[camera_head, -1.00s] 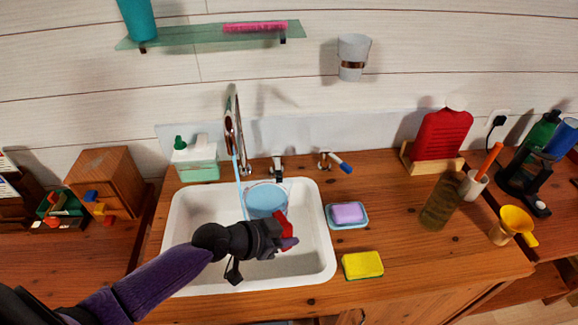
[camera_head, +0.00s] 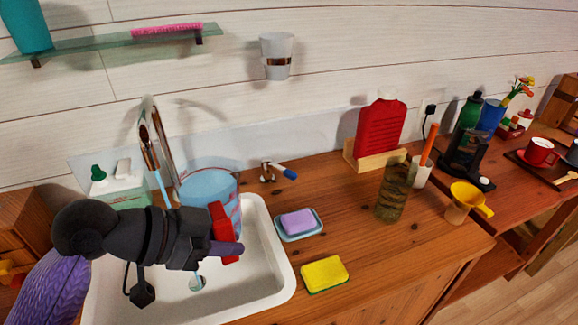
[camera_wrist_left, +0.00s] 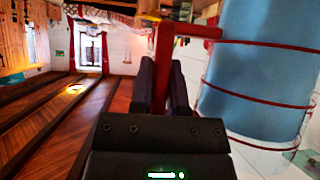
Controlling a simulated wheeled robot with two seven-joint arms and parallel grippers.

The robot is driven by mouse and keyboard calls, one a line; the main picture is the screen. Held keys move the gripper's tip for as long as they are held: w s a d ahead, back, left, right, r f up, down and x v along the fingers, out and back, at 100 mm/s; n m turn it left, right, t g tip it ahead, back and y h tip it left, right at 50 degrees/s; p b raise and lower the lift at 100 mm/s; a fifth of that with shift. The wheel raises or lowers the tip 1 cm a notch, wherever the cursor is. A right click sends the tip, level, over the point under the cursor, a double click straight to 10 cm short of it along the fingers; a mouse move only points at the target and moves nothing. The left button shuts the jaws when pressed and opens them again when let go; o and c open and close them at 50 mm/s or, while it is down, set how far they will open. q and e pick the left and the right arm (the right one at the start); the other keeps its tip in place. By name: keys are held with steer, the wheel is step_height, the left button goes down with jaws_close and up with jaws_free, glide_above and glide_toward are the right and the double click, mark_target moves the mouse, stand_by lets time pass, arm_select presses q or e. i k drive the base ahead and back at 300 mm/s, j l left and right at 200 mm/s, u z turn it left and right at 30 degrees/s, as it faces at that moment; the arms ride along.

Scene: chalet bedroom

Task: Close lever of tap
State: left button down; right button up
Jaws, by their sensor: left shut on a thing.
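The curved chrome tap (camera_head: 152,135) stands at the back of the white sink, with a thin water stream (camera_head: 163,187) falling from it and reaching the basin near the drain. One tap lever (camera_head: 279,170), with a blue end, shows right of the tap. The other lever is hidden, apparently behind the blue container (camera_head: 208,187). My left gripper (camera_head: 225,240) is shut on the container's red handle (camera_head: 222,222) and holds it above the sink. The wrist view also shows the handle (camera_wrist_left: 164,65) between the fingers and the container (camera_wrist_left: 262,75) at right. My right gripper is out of view.
A purple soap on a blue dish (camera_head: 299,224) and a yellow sponge (camera_head: 325,273) lie right of the sink (camera_head: 285,285). A soap box (camera_head: 115,193) stands behind it. A green bottle (camera_head: 392,192) and red hot-water bottle (camera_head: 381,133) stand farther right.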

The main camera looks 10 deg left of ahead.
mark_target(267, 164)
steer(key=l+u, duration=0.25)
steer(key=u, duration=0.25)
steer(key=l+u, duration=0.3)
steer(key=u, duration=0.15)
steer(key=l+u, duration=0.25)
steer(key=u, duration=0.25)
steer(key=k+l+u, duration=0.1)
steer(key=u, duration=0.4)
steer(key=l, duration=0.15)
